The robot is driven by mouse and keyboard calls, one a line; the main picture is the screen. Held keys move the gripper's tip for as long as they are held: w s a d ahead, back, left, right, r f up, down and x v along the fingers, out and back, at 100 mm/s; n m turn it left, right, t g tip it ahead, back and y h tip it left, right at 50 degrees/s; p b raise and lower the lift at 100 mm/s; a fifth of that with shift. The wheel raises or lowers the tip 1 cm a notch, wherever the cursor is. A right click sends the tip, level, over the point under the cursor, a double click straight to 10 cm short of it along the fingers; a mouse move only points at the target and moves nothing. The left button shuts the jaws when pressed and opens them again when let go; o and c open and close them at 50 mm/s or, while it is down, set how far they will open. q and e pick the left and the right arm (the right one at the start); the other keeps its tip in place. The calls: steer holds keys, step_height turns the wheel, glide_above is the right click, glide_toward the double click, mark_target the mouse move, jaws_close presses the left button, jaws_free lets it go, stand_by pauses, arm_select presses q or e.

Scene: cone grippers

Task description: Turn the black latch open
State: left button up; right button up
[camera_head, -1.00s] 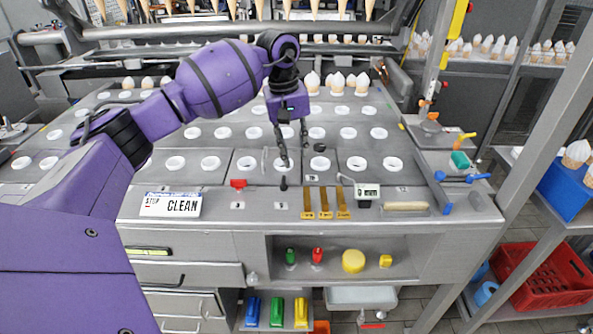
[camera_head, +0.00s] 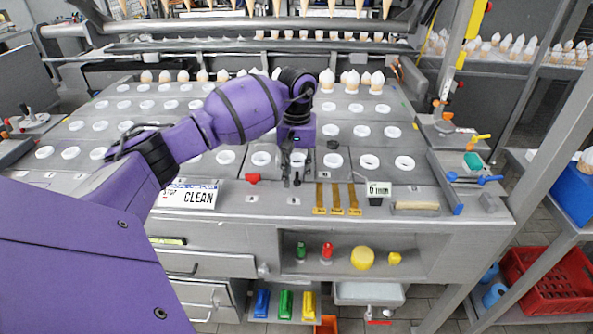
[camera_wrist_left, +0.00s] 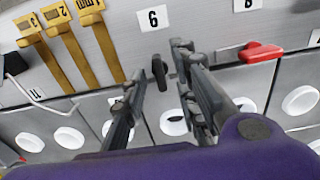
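The black latch (camera_wrist_left: 159,72) is a small dark upright knob on the grey counter panel, below the label "6" in the left wrist view. My left gripper (camera_wrist_left: 158,68) is open, with one finger on either side of the latch. A gap shows between the latch and the left finger; whether the right finger touches it I cannot tell. In the head view my left gripper (camera_head: 292,178) points down at the counter's front strip and largely covers the latch. My right gripper is in neither view.
A red latch (camera_head: 252,179) lies to the left, beside the CLEAN sign (camera_head: 188,195). Several brass gauges (camera_head: 337,198) and a small white-and-black device (camera_head: 378,191) stand to the right. Rows of white-ringed holes (camera_head: 333,161) lie behind.

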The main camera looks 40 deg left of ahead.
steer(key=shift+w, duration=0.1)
arm_select(q)
jaws_close()
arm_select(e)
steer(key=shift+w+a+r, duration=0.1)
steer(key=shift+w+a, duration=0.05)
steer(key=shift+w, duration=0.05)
arm_select(q)
steer(key=shift+n, duration=0.3)
steer(key=shift+n+b, duration=0.3)
steer(key=shift+n, duration=0.7)
steer(key=n, duration=0.5)
steer(key=shift+n, duration=0.3)
steer(key=n, duration=0.7)
steer(key=shift+n, duration=0.6)
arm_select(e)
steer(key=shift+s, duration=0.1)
